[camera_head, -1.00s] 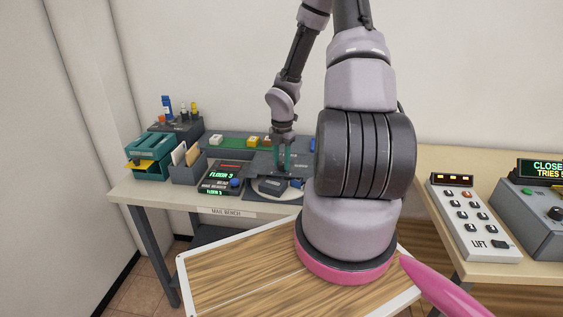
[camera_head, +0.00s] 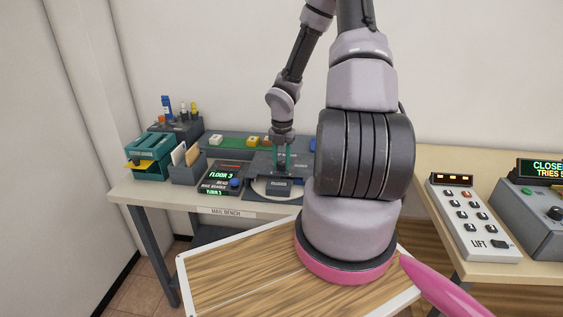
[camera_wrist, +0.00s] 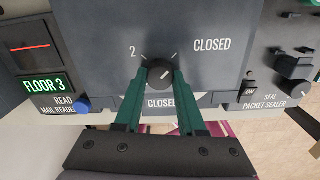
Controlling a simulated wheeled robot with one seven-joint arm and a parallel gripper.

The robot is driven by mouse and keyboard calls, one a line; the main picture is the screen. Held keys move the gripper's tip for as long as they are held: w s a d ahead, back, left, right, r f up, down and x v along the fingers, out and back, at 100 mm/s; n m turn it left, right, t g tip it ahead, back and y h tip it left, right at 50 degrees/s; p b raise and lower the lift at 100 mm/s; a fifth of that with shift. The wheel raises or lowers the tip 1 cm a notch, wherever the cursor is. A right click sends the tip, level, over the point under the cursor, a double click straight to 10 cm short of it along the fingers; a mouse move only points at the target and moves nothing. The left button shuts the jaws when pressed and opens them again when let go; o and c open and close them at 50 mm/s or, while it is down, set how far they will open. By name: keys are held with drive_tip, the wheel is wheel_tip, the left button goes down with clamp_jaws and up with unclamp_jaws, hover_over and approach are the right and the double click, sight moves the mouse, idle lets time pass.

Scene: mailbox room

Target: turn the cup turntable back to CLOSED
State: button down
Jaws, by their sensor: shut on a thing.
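The cup turntable's dark round knob (camera_wrist: 159,74) sits on a grey panel (camera_wrist: 105,30) between the labels "2" and "CLOSED" in the wrist view. A light pointer mark on the knob slants up and right, toward the CLOSED side. My gripper (camera_wrist: 160,78) is shut on the knob, with one green finger on each side. In the head view my gripper (camera_head: 281,160) is low over the turntable unit. The turntable's pale disc (camera_head: 258,190) bears a dark block (camera_head: 279,187) facing front. Below the knob, a second "CLOSED" label (camera_wrist: 161,103) shows between the fingers.
The mail reader (camera_head: 220,178) reads FLOOR 3 to the left of the turntable. The packet sealer (camera_wrist: 270,95) is to its right. A teal box (camera_head: 148,155) and a letter holder (camera_head: 187,165) stand farther left. A lift panel (camera_head: 470,218) is at the right.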

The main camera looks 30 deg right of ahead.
sight(282, 163)
drive_tip(key=shift+w, duration=0.1)
idle(0.3)
drive_tip(key=c, duration=0.5)
unclamp_jaws()
wheel_tip(282, 163, up, 11)
drive_tip(key=shift+d, duration=0.1)
